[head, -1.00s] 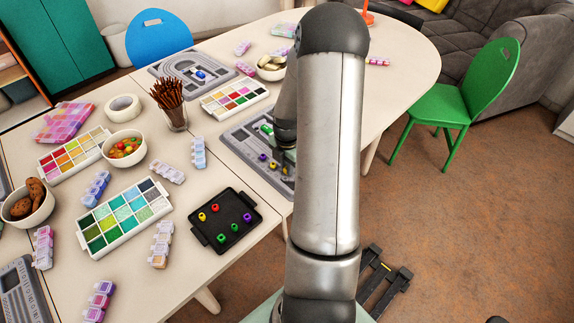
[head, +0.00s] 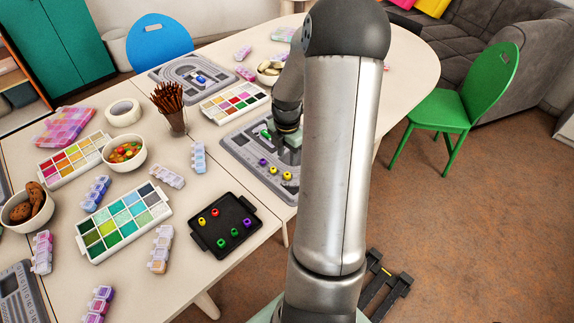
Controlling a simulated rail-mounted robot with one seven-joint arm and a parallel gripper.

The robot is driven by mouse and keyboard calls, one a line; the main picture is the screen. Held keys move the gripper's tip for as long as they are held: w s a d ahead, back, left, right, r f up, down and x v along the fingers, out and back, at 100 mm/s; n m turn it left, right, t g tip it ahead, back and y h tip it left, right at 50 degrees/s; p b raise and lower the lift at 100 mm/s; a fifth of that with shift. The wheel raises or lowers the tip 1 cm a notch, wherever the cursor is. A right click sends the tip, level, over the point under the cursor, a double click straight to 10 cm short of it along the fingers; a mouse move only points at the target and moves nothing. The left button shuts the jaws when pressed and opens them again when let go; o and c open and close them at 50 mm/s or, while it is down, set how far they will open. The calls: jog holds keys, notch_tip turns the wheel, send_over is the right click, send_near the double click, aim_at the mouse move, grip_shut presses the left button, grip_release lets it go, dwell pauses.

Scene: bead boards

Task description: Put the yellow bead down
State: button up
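Two yellow beads show on the grey bead board (head: 239,153): one yellow bead (head: 273,171) and, to its right, another yellow bead (head: 287,176). A purple bead (head: 262,162) sits to their left, and a green bead (head: 266,134) lies farther back on the board. One more yellow bead (head: 201,221) is in the black tray (head: 208,243). My gripper (head: 288,148) is over the board, behind and above the two yellow beads and apart from them. Its fingertips are too small and dark to tell whether they are open, and no bead shows in them.
The black tray also holds red, green and purple beads. A cup of brown sticks (head: 172,112), a white bead box (head: 234,102) and a second grey board (head: 168,72) stand around the bead board. My arm hides the table to the right.

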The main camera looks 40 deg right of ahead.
jog(key=s+a+r+m, duration=0.4)
jog(key=a+r+m, duration=0.3)
jog(key=a+r, duration=0.6)
jog(key=s+a+m, duration=1.1)
jog(key=s+a, duration=0.1)
jog(key=a, duration=0.1)
jog(key=shift+s+a+m, duration=0.3)
jog(key=shift+s+a, duration=0.05)
notch_tip(320, 180, down, 16)
jog(key=b, duration=1.4)
jog(key=shift+d+b, duration=0.3)
jog(key=shift+d, duration=0.05)
